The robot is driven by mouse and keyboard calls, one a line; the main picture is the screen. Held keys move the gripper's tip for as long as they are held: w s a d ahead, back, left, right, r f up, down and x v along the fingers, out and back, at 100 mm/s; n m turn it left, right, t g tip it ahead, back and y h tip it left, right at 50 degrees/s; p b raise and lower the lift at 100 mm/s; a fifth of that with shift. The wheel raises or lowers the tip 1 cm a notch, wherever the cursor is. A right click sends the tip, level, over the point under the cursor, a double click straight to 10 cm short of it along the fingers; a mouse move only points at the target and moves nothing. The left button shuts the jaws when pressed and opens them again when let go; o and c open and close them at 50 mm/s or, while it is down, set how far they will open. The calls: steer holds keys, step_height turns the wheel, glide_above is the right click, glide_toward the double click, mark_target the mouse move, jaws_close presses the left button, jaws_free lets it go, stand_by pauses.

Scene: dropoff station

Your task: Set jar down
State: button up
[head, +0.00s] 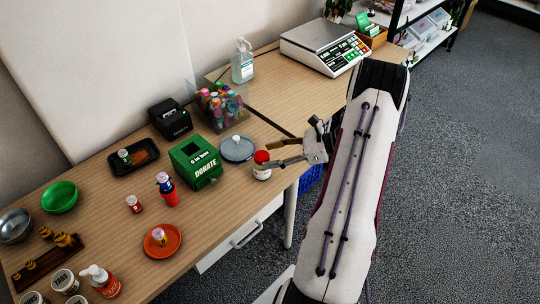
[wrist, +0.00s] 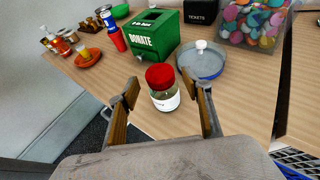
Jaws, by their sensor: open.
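The jar (head: 262,166) has a red lid and a white label. It stands upright on the wooden table (head: 222,222) near the front edge, right of the green donation box. In the wrist view the jar (wrist: 162,88) stands between and just beyond the two spread fingers. My gripper (head: 280,152) is open, with its fingers reaching toward the jar from the right. In the wrist view my gripper (wrist: 165,98) shows a gap between each finger and the jar.
A green donation box (head: 194,162) and a grey round pan with a lid (head: 237,149) stand close by the jar. A clear bin of colourful items (head: 220,106) and a black ticket box (head: 170,119) are behind. An orange plate (head: 162,240) lies left; bare table lies between.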

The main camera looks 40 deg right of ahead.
steer(key=v, duration=1)
steer(key=shift+s+d, duration=0.2)
steer(key=shift+s, duration=0.05)
steer(key=shift+r, duration=0.1)
stand_by(0.3)
